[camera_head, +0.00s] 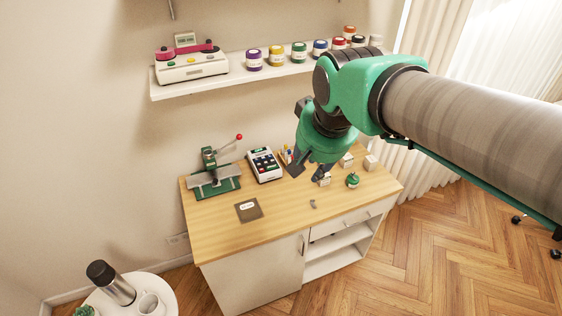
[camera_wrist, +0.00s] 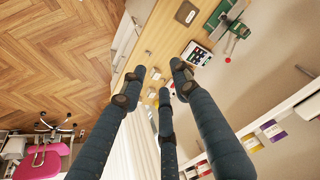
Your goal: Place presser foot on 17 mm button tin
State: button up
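A small grey metal piece (camera_head: 313,204), which looks like the presser foot, lies on the wooden table (camera_head: 280,215) near its front edge. Several small pale labelled containers stand at the table's right: one (camera_head: 324,180) close to my gripper, one (camera_head: 346,160) behind it, one (camera_head: 370,162) further right. Their labels are too small to read, so I cannot tell which is the 17 mm button tin. My gripper (camera_head: 308,172) is above the table, behind the metal piece. In the wrist view its dark fingers (camera_wrist: 159,80) are spread, with nothing seen between them.
A green press (camera_head: 215,180), a calculator-like device (camera_head: 264,165) and a brown labelled square (camera_head: 249,209) occupy the left and back of the table. A small green object (camera_head: 352,180) stands at the right. A shelf (camera_head: 225,84) with jars (camera_head: 299,52) is above. The table's front middle is mostly clear.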

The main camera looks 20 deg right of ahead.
jog(key=s+a+f+n, duration=0.1)
jog(key=s+a+n, duration=0.2)
jog(key=s, duration=0.6)
jog(key=shift+a+f+t+y, duration=0.2)
jog(key=shift+a+t+y, duration=0.15)
jog(key=shift+a, duration=0.4)
